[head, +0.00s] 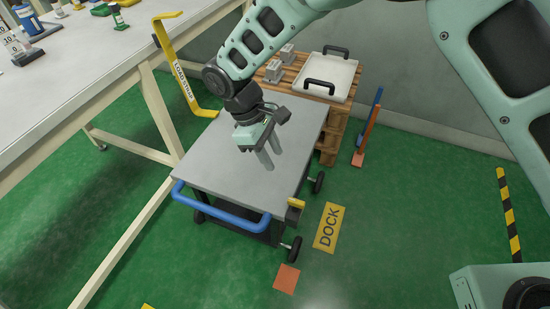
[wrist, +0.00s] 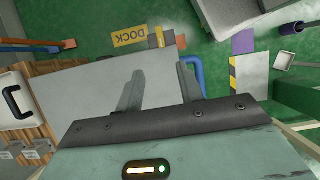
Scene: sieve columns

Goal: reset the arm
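My gripper (head: 268,157) hangs over the grey top of a cart (head: 222,160) in the head view, with its fingers pointing down. In the wrist view my gripper (wrist: 160,82) has its two fingers spread well apart. Nothing is between them, and the bare cart top (wrist: 85,90) lies beyond. My arm reaches in from the top of the head view and is bent. The exact height of the fingertips above the cart top is hard to tell.
The cart has a blue handle (head: 220,208) in front. A yellow bracket (head: 170,60) stands between cart and workbench (head: 90,75). A pallet (head: 333,122) with a white tray (head: 325,78) is behind. Floor is open around the yellow DOCK sign (head: 328,228).

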